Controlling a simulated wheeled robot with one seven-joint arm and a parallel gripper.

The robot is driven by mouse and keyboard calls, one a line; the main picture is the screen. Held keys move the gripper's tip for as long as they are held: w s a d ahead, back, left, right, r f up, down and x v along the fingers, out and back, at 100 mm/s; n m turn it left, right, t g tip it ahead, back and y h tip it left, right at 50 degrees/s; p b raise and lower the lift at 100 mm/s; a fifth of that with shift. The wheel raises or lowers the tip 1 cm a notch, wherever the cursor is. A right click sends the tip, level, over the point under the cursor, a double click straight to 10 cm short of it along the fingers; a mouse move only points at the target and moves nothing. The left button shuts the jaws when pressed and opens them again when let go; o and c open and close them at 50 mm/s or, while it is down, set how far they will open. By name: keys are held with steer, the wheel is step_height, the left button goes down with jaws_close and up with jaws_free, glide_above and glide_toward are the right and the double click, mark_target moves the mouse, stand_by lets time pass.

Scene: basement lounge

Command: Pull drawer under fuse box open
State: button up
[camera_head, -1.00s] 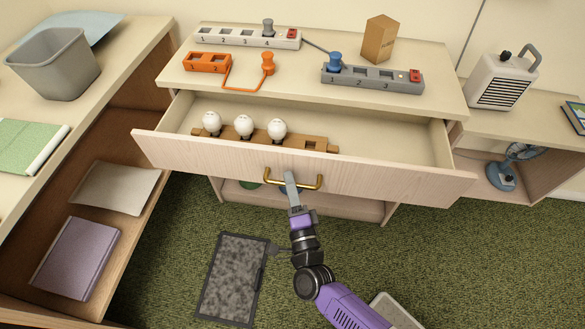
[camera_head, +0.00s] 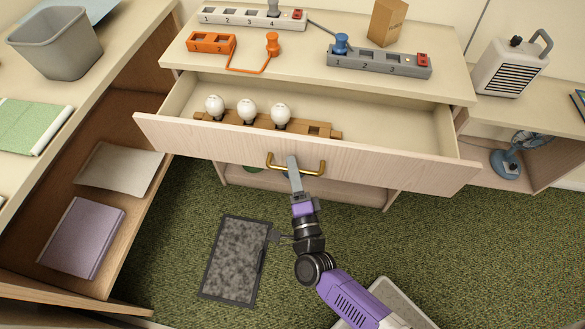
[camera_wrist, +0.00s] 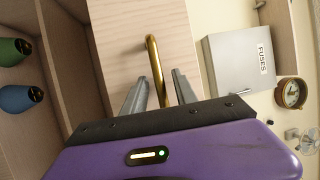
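The wooden drawer (camera_head: 230,145) stands pulled out of the cabinet, with its inside showing. Its brass handle (camera_head: 318,172) is on the middle of the front and also shows in the wrist view (camera_wrist: 154,65). My gripper (camera_head: 293,165) is at this handle. In the wrist view its two fingers (camera_wrist: 160,92) stand apart on either side of the handle bar, with a visible gap on each side. The grey fuse box (camera_wrist: 239,65), marked FUSES, is on the wall in the wrist view; it is outside the head view.
A wooden block with white bulbs (camera_head: 247,112) lies in the drawer. Power strips (camera_head: 380,62) and a small box (camera_head: 387,22) stand on the cabinet top. A shelf unit (camera_head: 110,120) is close on the left. A dark grey mat (camera_head: 235,260) lies on the green carpet.

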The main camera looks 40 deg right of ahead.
steer(key=v, duration=0.7)
steer(key=shift+s+a+b, duration=0.2)
steer(key=shift+s+b, duration=0.05)
steer(key=shift+b, duration=0.2)
steer(key=shift+f, duration=0.1)
steer(key=s+a+r+n+t+y, duration=0.2)
steer(key=s+a+r+n+y, duration=0.3)
steer(key=r+n, duration=0.5)
steer(key=s+r+n+g+y+p, duration=0.1)
steer(key=s+r+n+g+y, duration=0.1)
steer(key=s+n, duration=0.4)
steer(key=s+r+n+g+y+p, duration=0.1)
steer(key=s+r+n, duration=0.4)
steer(key=s, duration=0.5)
steer(key=shift+d+n+g+y, duration=0.3)
steer(key=shift+n+g+y, duration=0.5)
steer(key=shift+n, duration=0.2)
